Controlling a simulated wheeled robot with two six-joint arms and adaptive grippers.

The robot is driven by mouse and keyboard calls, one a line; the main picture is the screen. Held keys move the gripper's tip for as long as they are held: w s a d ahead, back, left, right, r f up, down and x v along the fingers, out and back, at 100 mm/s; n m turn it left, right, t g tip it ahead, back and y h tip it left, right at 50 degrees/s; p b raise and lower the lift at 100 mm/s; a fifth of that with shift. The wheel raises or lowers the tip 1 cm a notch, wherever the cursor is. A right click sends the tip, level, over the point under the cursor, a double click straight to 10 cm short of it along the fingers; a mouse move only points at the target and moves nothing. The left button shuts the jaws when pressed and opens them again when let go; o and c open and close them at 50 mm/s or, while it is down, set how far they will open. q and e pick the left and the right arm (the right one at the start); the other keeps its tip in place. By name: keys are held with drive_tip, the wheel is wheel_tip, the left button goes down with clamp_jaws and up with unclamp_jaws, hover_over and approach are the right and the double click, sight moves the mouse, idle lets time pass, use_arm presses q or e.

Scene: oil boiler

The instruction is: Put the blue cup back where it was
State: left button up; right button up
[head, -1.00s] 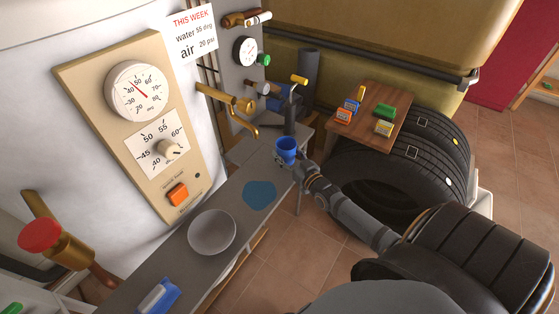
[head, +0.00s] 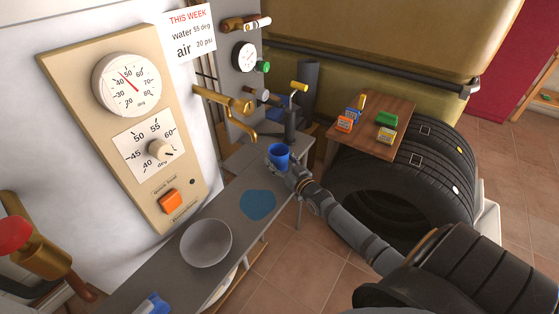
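The blue cup (head: 278,157) is upright at the far end of the narrow grey bench, close below the brass tap (head: 243,130). My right gripper (head: 288,170) is at the cup's near right side and appears shut on it; the fingertips are partly hidden against the cup. I cannot tell whether the cup's base touches the bench. A flat blue patch (head: 258,205) lies on the bench nearer to me, apart from the cup. My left gripper is not in view.
A grey bowl (head: 206,243) stands on the bench, with a blue-and-white object (head: 152,304) at the near end. A wooden board (head: 372,140) with small coloured boxes rests on black tyres (head: 400,190) at the right. Brass pipework and a dial panel (head: 128,125) border the bench's left.

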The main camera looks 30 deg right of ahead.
sight(284, 163)
drive_tip(key=shift+o, duration=1)
drive_tip(key=shift+r, duration=0.2)
drive_tip(key=s+p, duration=0.2)
drive_tip(key=s, duration=0.1)
drive_tip(key=s+p, duration=0.1)
drive_tip(key=p, duration=0.1)
drive_tip(key=shift+s+r, duration=0.25)
drive_tip(key=shift+s, duration=0.1)
drive_tip(key=s+p, duration=0.1)
drive_tip(key=s, duration=0.6)
drive_tip(key=shift+s+f+p, duration=0.2)
drive_tip(key=shift+f+p, duration=0.05)
drive_tip(key=shift+p, duration=0.15)
